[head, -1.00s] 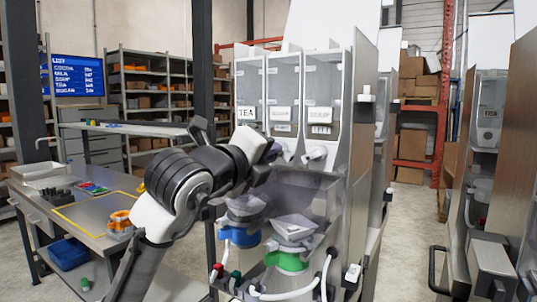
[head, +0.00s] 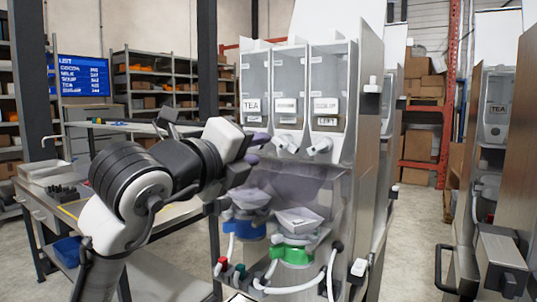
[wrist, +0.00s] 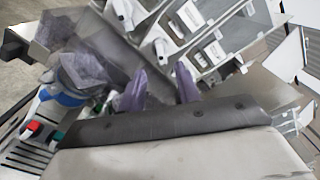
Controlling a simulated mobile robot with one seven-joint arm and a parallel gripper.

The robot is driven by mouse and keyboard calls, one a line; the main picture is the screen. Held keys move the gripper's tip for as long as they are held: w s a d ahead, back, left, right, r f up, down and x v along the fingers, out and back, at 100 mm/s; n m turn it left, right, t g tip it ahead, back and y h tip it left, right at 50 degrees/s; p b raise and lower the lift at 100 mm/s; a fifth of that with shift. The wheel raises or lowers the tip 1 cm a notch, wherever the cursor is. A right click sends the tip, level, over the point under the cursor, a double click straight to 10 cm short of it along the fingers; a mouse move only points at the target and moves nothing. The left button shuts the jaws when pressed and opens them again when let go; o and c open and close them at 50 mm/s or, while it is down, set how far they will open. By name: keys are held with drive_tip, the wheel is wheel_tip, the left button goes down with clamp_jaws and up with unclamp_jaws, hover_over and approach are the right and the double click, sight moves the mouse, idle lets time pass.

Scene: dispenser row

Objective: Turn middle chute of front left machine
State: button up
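The front left machine (head: 333,72) has three clear hoppers with white chutes below them. Its left hopper label reads TEA and its right one appears to read SOUP. The middle chute (head: 287,145) is a short white spout, just right of my gripper (head: 252,150). The right chute (head: 319,146) is in full view; the left chute is hidden behind my gripper. In the wrist view, my gripper's two purple fingers (wrist: 159,88) stand apart with nothing visibly held between them. White spouts show beyond them, one of them near the fingers (wrist: 162,48); contact cannot be told.
Below the chutes are a blue-collared holder (head: 248,230) and a green-collared holder (head: 293,254) with white hoses. A steel workbench (head: 40,207) stands at the left. Another dispenser (head: 496,110) is at the right, with open floor (head: 415,240) between.

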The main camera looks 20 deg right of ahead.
drive_tip(key=b+v, duration=0.1)
drive_tip(key=v, duration=0.6)
